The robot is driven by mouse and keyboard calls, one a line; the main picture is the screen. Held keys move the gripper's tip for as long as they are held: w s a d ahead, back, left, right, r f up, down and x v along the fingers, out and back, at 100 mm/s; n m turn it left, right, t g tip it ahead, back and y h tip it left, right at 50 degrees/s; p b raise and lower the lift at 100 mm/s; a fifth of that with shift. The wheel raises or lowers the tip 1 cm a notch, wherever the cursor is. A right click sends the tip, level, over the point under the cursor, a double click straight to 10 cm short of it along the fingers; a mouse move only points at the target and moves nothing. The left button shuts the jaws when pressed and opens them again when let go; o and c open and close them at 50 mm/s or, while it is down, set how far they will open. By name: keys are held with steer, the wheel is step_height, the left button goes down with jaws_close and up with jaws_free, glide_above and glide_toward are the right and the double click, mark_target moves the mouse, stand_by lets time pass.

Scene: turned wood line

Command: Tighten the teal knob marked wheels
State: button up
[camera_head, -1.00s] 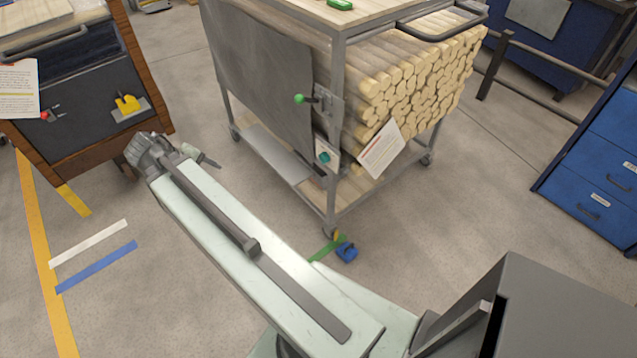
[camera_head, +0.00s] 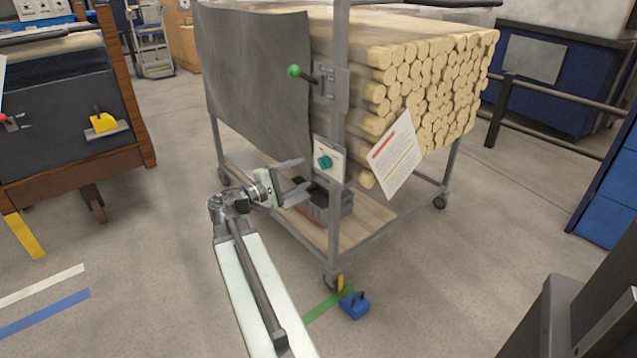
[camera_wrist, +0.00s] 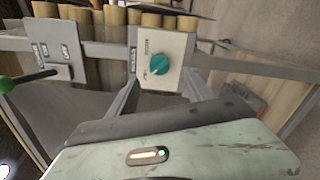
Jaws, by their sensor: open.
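The teal knob (camera_head: 325,162) sits on a pale plate (camera_head: 329,149) fixed to the cart's front post. In the wrist view the teal knob (camera_wrist: 158,64) is near the top middle, on its plate (camera_wrist: 165,45) with small dark lettering that I cannot read for sure. My gripper (camera_head: 306,176) is open and empty, its fingers pointing right toward the post, just left of and slightly below the knob. In the wrist view the two fingers of my gripper (camera_wrist: 160,85) reach up on either side below the knob, apart from each other. Whether they touch anything is unclear.
The cart carries stacked wood rods (camera_head: 430,85) and a grey side sheet (camera_head: 255,75). A green-tipped lever (camera_head: 294,71) is above the knob. A paper sheet (camera_head: 394,155) hangs to the right. A blue block (camera_head: 354,304) lies by the front caster.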

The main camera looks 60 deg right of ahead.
mark_target(320, 165)
steer(key=x, duration=0.7)
steer(key=shift+s+d, duration=0.1)
steer(key=shift+d, duration=0.3)
jaws_close()
